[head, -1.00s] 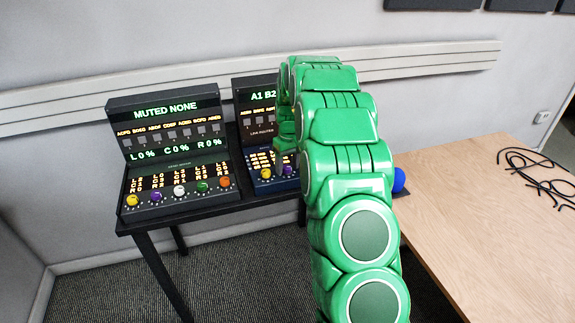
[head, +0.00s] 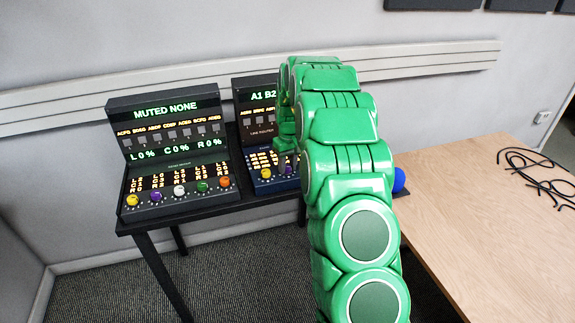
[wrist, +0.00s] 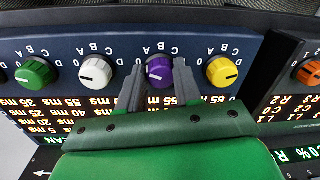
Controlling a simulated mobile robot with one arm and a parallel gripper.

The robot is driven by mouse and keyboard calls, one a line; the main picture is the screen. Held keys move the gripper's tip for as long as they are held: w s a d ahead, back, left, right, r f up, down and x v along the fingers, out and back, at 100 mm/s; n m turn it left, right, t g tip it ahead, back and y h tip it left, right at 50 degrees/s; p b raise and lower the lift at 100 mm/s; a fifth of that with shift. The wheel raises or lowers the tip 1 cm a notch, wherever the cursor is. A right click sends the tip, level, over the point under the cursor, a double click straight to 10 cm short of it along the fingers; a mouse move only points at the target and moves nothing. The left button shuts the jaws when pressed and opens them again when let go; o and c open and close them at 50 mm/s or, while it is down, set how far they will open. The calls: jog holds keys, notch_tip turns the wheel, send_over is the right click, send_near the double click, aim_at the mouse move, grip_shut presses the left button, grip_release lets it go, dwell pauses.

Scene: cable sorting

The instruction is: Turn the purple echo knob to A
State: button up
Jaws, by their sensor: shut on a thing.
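The purple knob (wrist: 159,72) is on a blue panel (wrist: 120,44) in the wrist view, below an upside-down row of letters A to D. It has a short white mark on its face; I cannot tell which letter it points at. My gripper (wrist: 158,88) has one finger on each side of the purple knob and is shut on it. In the head view, my gripper (head: 287,158) is at the front of the right-hand device (head: 258,188), partly hiding the knob.
Yellow (wrist: 222,71), white (wrist: 96,72) and green (wrist: 36,74) knobs sit along the same panel, the yellow and white ones close to my fingers. An orange knob (wrist: 309,73) is on the neighbouring device. A wooden table (head: 470,220) with black cables (head: 540,175) stands at the right.

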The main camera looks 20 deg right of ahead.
aim_at(288, 167)
jog(key=shift+a+m, duration=0.1)
jog(key=shift+m, duration=3)
jog(key=o, duration=1)
jog(key=shift+o, duration=0.2)
jog(key=r, duration=0.7)
jog(key=shift+s+d+r, duration=0.1)
jog(key=shift+d+r, duration=0.1)
jog(key=shift+d, duration=0.05)
jog(key=shift+r, duration=0.2)
